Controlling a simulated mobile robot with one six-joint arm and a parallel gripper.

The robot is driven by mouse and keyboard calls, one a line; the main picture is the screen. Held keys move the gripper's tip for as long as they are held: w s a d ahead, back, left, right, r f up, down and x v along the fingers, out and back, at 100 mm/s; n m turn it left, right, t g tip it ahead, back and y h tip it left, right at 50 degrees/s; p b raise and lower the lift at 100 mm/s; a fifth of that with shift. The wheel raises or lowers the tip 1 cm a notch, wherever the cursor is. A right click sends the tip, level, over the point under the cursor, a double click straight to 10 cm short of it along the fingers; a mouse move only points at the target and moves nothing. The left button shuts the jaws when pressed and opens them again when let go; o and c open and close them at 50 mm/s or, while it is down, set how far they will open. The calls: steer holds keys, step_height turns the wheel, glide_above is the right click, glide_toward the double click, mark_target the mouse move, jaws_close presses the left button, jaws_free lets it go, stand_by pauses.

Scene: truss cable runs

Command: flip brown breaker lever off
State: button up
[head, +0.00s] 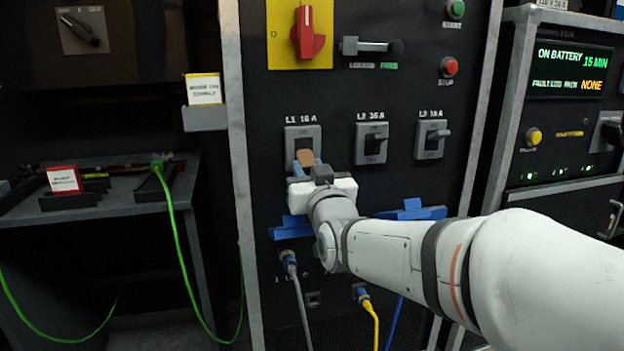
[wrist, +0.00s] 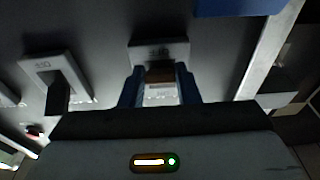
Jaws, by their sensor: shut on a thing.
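The brown breaker lever (head: 305,157) is on the grey L1 16 A breaker plate (head: 303,132), the leftmost of three on the dark panel. In the head view it shows at the lower part of the plate, just above the fingers. My gripper (head: 305,167) is in front of it, shut on the lever.
To the right are the L2 breaker (head: 371,143) and L3 breaker (head: 431,140) with dark levers. Above are a red rotary switch (head: 306,36) and a grey handle (head: 372,46). Below are blue brackets (head: 412,213) and plugged cables (head: 363,297).

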steer(key=o, duration=1)
steer(key=p+v, duration=0.1)
steer(key=v, duration=0.6)
steer(key=shift+s+d+p, duration=0.1)
steer(key=shift+s+p, duration=0.3)
steer(key=shift+f, duration=0.1)
